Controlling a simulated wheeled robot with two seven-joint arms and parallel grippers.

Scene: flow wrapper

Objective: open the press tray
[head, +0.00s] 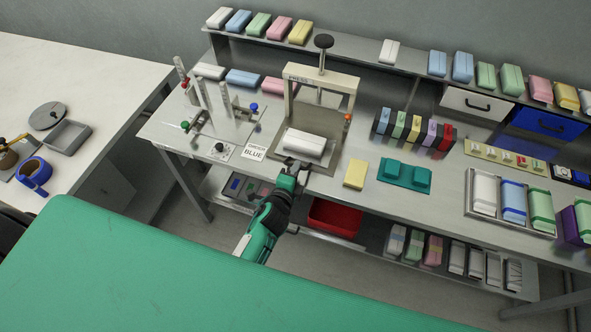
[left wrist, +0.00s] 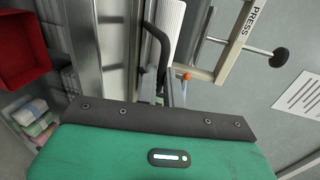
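The press (head: 322,82) is a beige frame with a black knob on a screw, standing on the steel bench. Its tray (head: 288,149) sits under the frame with a white block (head: 305,143) on it. In the left wrist view a black bar handle (left wrist: 157,42) shows at the tray front, beside the press frame (left wrist: 234,42). My left gripper (head: 294,170) reaches the front edge of the tray, close to the handle. Its fingertips are mostly hidden, so whether they are open or shut on the handle is unclear. My right gripper is out of view.
A card reading BLUE (head: 254,152) lies left of the press. A yellow block (head: 355,174) and a teal holder (head: 404,176) stand to the right. A red bin (head: 336,217) is on the shelf below. A green surface (head: 150,275) fills the foreground.

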